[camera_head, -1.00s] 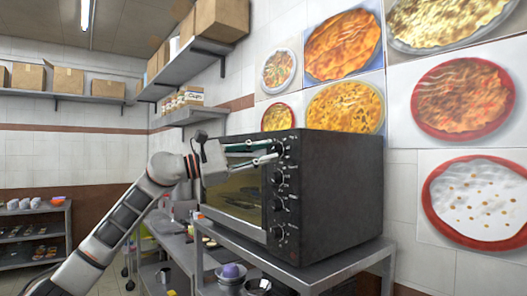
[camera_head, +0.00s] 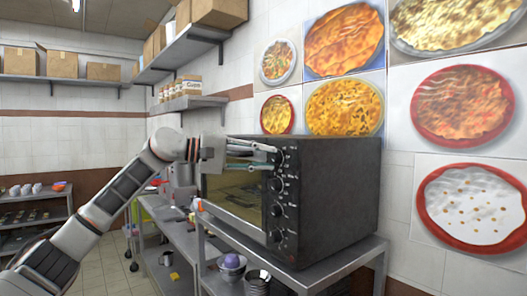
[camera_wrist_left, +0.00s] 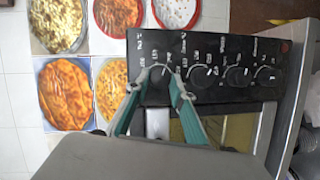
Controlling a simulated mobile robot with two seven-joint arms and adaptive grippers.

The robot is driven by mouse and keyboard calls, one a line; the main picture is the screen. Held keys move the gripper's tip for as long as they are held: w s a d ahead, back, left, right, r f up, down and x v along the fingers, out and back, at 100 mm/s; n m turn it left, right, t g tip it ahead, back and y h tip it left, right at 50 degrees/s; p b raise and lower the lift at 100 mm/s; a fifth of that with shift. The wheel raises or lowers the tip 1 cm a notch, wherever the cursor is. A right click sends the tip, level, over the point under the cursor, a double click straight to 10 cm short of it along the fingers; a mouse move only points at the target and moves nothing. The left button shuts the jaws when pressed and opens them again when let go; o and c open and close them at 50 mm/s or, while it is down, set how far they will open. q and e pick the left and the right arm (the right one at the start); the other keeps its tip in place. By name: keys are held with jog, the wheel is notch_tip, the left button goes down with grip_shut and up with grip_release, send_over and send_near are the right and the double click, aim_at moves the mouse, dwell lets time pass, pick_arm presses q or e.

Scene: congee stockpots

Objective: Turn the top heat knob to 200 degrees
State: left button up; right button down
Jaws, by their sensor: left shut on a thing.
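The black oven (camera_head: 330,195) stands on a metal table, with a column of dark heat knobs on its front panel. The top heat knob (camera_wrist_left: 161,74) is at the left end of the knob row in the wrist view, which shows the panel turned sideways. My left gripper (camera_head: 277,158) reaches in from the left at the height of the top knob. Its two teal fingers are shut on that knob, one on either side, in the wrist view (camera_wrist_left: 162,76). The fingers partly hide the knob, and I cannot read its setting. My right gripper is not in view.
The lower knobs (camera_head: 277,209) sit below the gripper on the same panel. The oven's glass door (camera_head: 235,193) is beside them. Bowls (camera_head: 232,262) rest on the shelf below the oven. Wall shelves (camera_head: 190,103) with boxes hang behind.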

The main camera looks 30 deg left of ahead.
pick_arm(q)
jog(key=shift+r, duration=0.1)
jog(key=shift+m+y, duration=0.3)
jog(key=shift+m, duration=0.1)
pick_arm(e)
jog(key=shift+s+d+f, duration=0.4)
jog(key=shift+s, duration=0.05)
pick_arm(q)
jog(key=o, duration=1.1)
jog(key=v, duration=1.2)
